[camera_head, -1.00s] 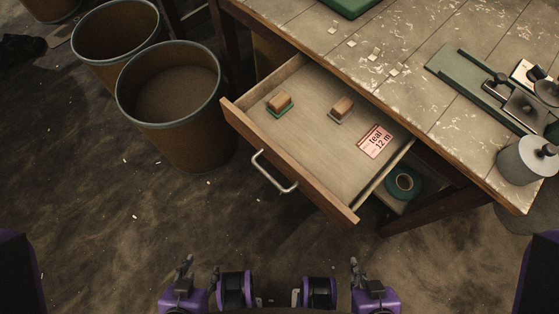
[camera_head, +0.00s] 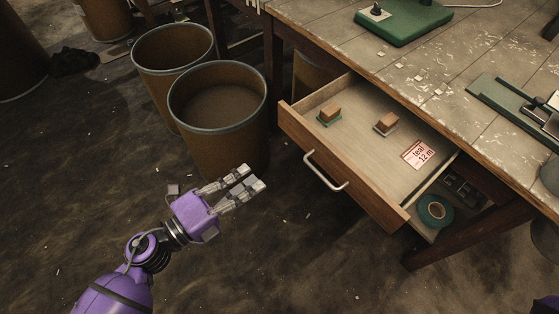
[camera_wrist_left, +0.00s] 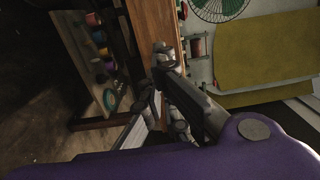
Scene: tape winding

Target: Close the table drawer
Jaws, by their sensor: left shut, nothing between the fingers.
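The table drawer (camera_head: 372,193) stands pulled open from the worn wooden table (camera_head: 440,75). Its metal handle (camera_head: 326,172) is on the wooden front panel. Inside lie two small wooden blocks on bases (camera_head: 329,113) (camera_head: 387,121) and a pink label reading "teal 12 m" (camera_head: 418,154). My left gripper (camera_head: 252,178) is left of the drawer front, apart from the handle. Its fingers are together and empty. In the left wrist view its fingers (camera_wrist_left: 177,97) show in front of a wooden edge. My right gripper is out of view.
Two brown bins (camera_head: 218,122) (camera_head: 172,58) stand left of the drawer, the nearer one behind my left gripper. The floor before the drawer is clear.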

